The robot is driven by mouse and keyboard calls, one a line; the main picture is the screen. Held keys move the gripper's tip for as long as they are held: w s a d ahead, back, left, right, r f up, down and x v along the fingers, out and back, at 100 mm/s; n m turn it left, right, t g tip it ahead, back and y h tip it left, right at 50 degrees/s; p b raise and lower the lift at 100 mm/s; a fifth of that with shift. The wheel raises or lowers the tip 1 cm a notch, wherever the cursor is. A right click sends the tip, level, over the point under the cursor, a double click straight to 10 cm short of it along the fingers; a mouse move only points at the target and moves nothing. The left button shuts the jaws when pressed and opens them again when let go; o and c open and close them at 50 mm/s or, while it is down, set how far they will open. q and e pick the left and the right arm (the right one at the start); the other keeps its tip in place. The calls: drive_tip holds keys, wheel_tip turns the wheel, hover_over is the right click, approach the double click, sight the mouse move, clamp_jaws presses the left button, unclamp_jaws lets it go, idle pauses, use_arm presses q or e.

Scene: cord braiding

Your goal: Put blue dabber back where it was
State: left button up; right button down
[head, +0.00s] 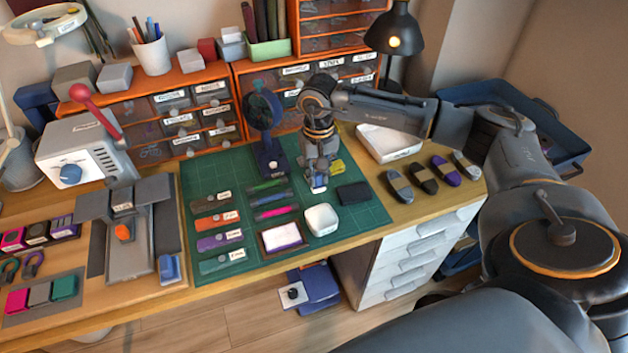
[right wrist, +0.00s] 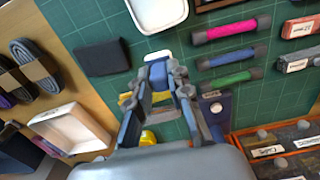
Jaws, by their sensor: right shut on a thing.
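My right gripper (head: 319,182) hangs over the green mat, pointing down. It is shut on a small blue dabber with a white end (right wrist: 158,74), seen between the fingers in the right wrist view. In the head view only a little of the blue and white dabber (head: 319,190) shows below the fingertips. It is just behind the white square dish (head: 321,219) and left of the black pad (head: 353,194). I cannot tell whether the dabber touches the mat. My left gripper is not in view.
A dark blue stand (head: 263,112) rises left of my right gripper. Green, blue and pink rods (head: 276,213) lie to its left. A yellow piece (head: 337,167) lies close behind. An open white box (head: 388,144) and several cord bundles (head: 423,178) are to the right. Bare mat (head: 361,219) shows at the front right.

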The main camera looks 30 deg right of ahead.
drive_tip(key=shift+w+f, duration=0.7)
drive_tip(key=shift+f, duration=0.1)
wheel_tip(320, 180, down, 3)
drive_tip(key=shift+w+f+p, duration=0.1)
drive_tip(key=shift+f+p, duration=0.05)
drive_tip(key=shift+p, duration=0.4)
drive_tip(key=shift+f, duration=0.15)
drive_tip(key=c, duration=1.3)
unclamp_jaws()
drive_tip(key=shift+o, duration=0.2)
drive_tip(key=shift+r, duration=0.35)
wheel_tip(320, 180, up, 12)
drive_tip(key=b, duration=0.2)
drive_tip(key=shift+f, duration=0.15)
